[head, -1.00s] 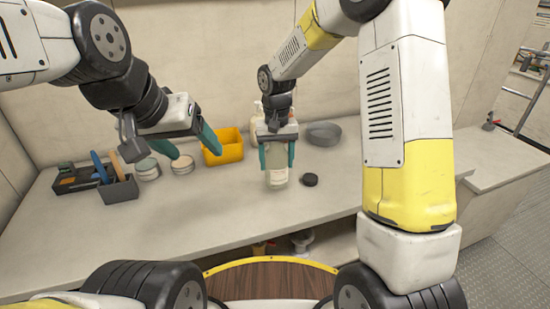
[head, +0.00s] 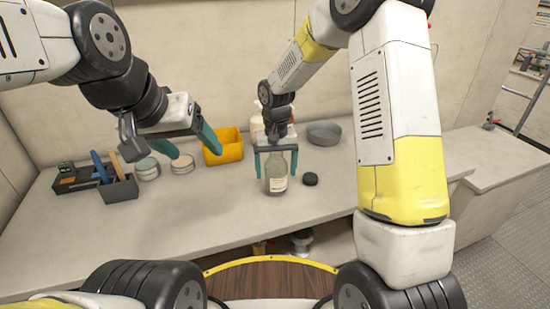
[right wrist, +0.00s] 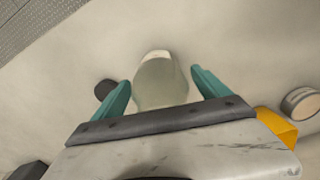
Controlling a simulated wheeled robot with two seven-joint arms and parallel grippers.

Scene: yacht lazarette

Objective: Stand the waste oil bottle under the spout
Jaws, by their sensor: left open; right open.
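A grey-green bottle with a pale label (head: 277,184) stands upright on the counter. It also shows in the right wrist view (right wrist: 160,84), between the fingertips. My right gripper (head: 276,165) is open, with one teal finger on each side of the bottle. In the right wrist view gaps show between the bottle and both fingers. My left gripper (head: 196,153) is open and empty, above the counter near two round tins. I cannot make out a spout in these frames.
On the counter (head: 225,205) are a yellow bin (head: 226,148), a grey bowl (head: 324,134), a dark round cap (head: 310,179), round tins (head: 182,164) and a dark tool caddy (head: 118,188). A pale pump bottle (head: 257,124) stands behind my right gripper. The right counter is mostly clear.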

